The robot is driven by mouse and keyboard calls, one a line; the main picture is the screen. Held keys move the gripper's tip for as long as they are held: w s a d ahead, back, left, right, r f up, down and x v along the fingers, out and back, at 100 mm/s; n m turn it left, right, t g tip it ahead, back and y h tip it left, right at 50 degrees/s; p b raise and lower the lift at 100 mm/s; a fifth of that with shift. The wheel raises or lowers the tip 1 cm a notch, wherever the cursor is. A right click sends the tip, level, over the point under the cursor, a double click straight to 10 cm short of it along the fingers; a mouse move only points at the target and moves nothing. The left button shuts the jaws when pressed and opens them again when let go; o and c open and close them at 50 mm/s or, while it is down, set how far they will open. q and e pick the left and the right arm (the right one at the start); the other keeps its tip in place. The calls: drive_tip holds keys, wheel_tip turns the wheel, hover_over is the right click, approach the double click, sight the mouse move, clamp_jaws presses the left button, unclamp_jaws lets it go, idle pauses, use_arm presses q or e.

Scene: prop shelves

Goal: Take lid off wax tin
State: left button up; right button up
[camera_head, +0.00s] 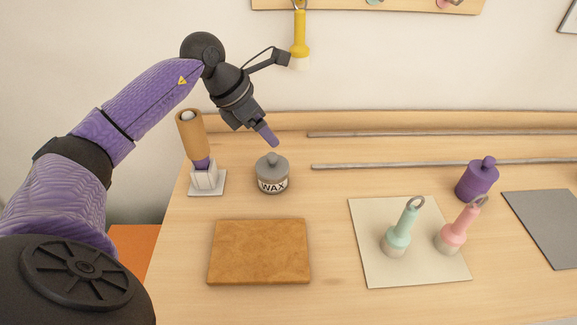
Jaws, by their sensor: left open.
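The wax tin (272,184) is a small round grey tin with a white label reading WAX. It stands upright on the wooden table, left of centre. Its grey lid (272,163) with a round knob sits on top of it. My left gripper (270,136) hangs just above and behind the tin, fingers pointing down, apart from the knob. It is open and holds nothing that I can see; one purple fingertip shows clearly. My right gripper is not in view.
A tan cylinder-topped tool on a white stand (207,183) is close left of the tin. A brown board (259,252) lies in front. Green (401,229) and pink (459,229) ringed tools stand on a pale mat (375,268). A purple jar (476,182) stands right.

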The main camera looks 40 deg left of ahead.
sight(271, 154)
use_arm(q)
drive_tip(key=shift+g+y, duration=0.4)
drive_tip(key=shift+y, duration=0.3)
drive_tip(key=f, duration=0.2)
drive_tip(key=w+a+f+b, duration=0.1)
drive_tip(key=f, duration=0.2)
drive_tip(key=w+f+b, duration=0.1)
drive_tip(key=f, duration=0.2)
drive_tip(key=shift+w+a, duration=0.25)
drive_tip(key=shift+w+f, duration=0.1)
drive_tip(key=shift+f, duration=0.15)
drive_tip(key=c, duration=0.9)
clamp_jaws()
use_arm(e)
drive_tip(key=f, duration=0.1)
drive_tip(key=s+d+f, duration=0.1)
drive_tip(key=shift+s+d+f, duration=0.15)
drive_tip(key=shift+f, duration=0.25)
